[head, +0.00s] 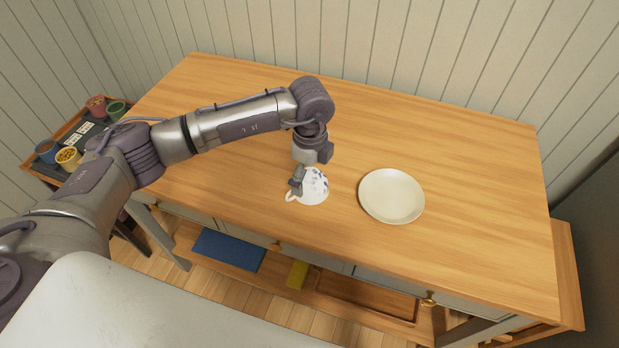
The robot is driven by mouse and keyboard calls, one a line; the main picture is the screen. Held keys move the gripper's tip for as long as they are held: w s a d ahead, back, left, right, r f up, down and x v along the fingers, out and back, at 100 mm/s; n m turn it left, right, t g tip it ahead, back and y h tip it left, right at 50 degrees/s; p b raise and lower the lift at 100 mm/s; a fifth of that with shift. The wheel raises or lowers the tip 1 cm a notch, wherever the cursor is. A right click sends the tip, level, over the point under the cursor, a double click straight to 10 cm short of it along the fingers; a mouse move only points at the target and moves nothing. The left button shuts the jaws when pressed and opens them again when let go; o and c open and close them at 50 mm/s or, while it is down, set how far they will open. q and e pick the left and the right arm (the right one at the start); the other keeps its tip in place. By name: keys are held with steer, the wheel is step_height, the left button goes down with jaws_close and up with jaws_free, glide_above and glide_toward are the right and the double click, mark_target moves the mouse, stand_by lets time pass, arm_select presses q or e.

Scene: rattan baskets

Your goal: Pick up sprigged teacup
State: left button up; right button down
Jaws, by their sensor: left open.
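The sprigged teacup (316,188) is white with small blue marks and sits on the wooden table, left of a plate. Its handle points to the lower left. My left gripper (298,182) reaches down from above at the cup's upper left side, with a finger overlapping the cup in the picture. The left gripper is open. Part of the cup is hidden behind the gripper, and I cannot tell whether they touch. My right gripper is not in view.
A cream plate (391,196) lies just right of the cup. The wooden table (470,150) is otherwise clear. A side tray (40,165) at the far left holds several coloured mugs. A blue item (228,250) and a yellow item (297,274) lie on the shelf below.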

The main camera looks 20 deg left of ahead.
arm_select(q)
steer(key=shift+f, duration=1.1)
steer(key=c, duration=1.3)
steer(key=shift+r, duration=0.15)
